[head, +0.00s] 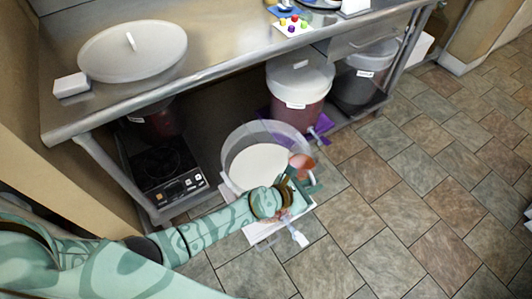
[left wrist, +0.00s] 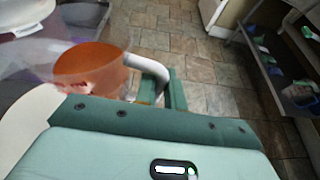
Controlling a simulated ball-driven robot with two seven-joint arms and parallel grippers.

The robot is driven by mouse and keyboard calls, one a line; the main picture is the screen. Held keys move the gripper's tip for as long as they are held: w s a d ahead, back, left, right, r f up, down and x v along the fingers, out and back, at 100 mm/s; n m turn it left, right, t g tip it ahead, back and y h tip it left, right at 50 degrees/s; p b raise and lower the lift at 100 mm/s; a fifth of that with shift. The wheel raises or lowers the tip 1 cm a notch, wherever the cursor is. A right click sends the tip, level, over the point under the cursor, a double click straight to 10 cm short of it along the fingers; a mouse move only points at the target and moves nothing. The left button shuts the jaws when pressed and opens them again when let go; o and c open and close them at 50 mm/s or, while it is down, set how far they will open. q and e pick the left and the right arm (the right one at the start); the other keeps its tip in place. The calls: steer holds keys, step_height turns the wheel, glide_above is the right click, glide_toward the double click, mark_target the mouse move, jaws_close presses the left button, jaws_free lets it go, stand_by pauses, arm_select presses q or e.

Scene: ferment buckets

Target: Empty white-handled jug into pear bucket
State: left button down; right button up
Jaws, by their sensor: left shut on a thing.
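My left gripper (head: 287,190) is shut on the white handle (left wrist: 150,70) of a clear jug. The jug (left wrist: 92,65) holds orange-red contents, which also show as a small reddish patch in the head view (head: 302,161). It is held at the right side of an open, clear-walled bucket (head: 237,143) with a pale, cream-coloured surface inside. The gripper and arm hide part of the bucket's front, and I cannot tell how far the jug is tilted. I cannot read a pear label on any bucket. My right gripper is not in view.
A lidded reddish bucket (head: 298,92) and a dark bucket (head: 364,82) stand behind, under the steel table (head: 215,65). A large white lid (head: 105,55) lies on the table. A black hot plate (head: 165,168) is at left below. The tiled floor (head: 410,190) at right is clear.

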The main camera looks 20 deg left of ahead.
mark_target(308, 175)
arm_select(q)
steer(key=shift+r, duration=0.2)
